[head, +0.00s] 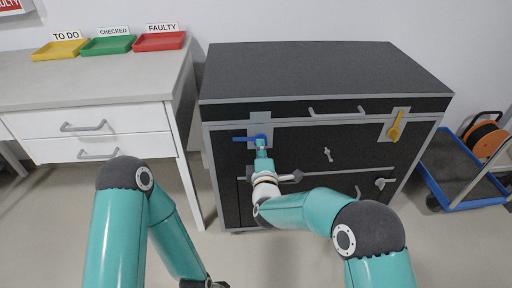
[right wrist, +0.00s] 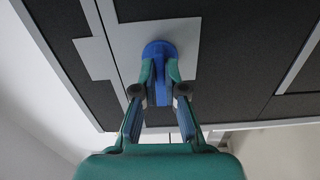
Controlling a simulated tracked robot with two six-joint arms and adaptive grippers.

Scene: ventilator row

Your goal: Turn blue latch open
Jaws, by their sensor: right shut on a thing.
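The blue latch (head: 243,139) is on the upper left front of the dark cabinet (head: 325,70). Its lever lies level and points left from a round hub on a grey plate. My right gripper (head: 262,147) is at the hub, at the lever's right end. In the right wrist view the right gripper (right wrist: 160,90) is shut on the blue latch (right wrist: 158,49), whose rounded blue end shows beyond the fingertips. My left gripper (head: 205,284) shows only as a dark part at the bottom edge, mostly cut off, so its jaws cannot be made out.
A yellow latch (head: 396,126) is on the cabinet's upper right, tilted near upright. Grey handles are on the cabinet front. A white drawer desk (head: 100,95) with yellow, green and red trays stands at left. A blue cart (head: 460,185) with an orange reel (head: 486,138) stands at right.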

